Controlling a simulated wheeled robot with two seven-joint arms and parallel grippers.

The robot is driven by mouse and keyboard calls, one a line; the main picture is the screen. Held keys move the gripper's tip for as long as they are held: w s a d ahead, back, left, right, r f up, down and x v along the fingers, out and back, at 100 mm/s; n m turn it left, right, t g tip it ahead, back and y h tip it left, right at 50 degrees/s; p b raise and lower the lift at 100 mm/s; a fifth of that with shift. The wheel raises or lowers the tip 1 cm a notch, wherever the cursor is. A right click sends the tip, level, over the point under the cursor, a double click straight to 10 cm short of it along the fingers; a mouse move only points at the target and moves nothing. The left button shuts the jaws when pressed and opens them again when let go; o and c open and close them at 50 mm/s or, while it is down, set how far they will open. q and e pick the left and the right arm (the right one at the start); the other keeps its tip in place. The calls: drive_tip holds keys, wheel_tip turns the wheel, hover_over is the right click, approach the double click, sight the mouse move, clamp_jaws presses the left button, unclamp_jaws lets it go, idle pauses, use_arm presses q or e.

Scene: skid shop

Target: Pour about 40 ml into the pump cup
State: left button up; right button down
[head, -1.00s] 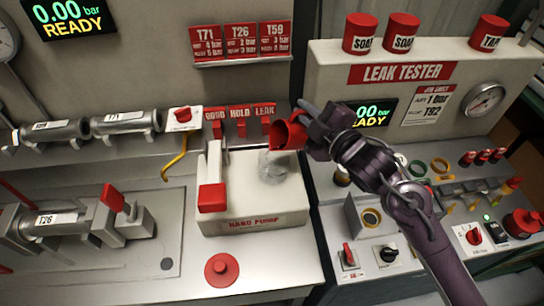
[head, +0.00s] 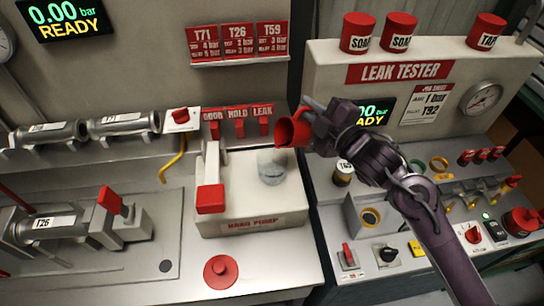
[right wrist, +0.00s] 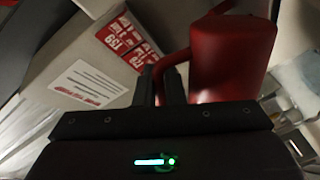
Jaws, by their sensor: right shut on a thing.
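The clear pump cup (head: 271,168) stands upright on the beige hand pump (head: 252,205). It looks to have some clear liquid low inside, but I cannot read the level. My right gripper (head: 309,124) is shut on a red jug (head: 294,132), just above and right of the cup. The jug is tipped with its mouth to the left, towards the cup, apart from it. I see no stream clearly. The right wrist view shows the red jug (right wrist: 232,70) with its handle at the fingers (right wrist: 160,85). My left gripper is out of view.
The pump's red-ended lever (head: 210,190) stands left of the cup. Red tags (head: 238,120) hang behind it. The leak tester (head: 400,90) rises at the right, with a T65 cylinder (head: 343,173) below my arm.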

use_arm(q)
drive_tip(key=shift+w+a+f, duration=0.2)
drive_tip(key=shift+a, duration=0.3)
use_arm(e)
drive_tip(key=shift+s+a+r+n, duration=0.15)
drive_tip(key=shift+a+r+n, duration=0.05)
drive_tip(key=shift+r+n, duration=0.3)
idle(0.5)
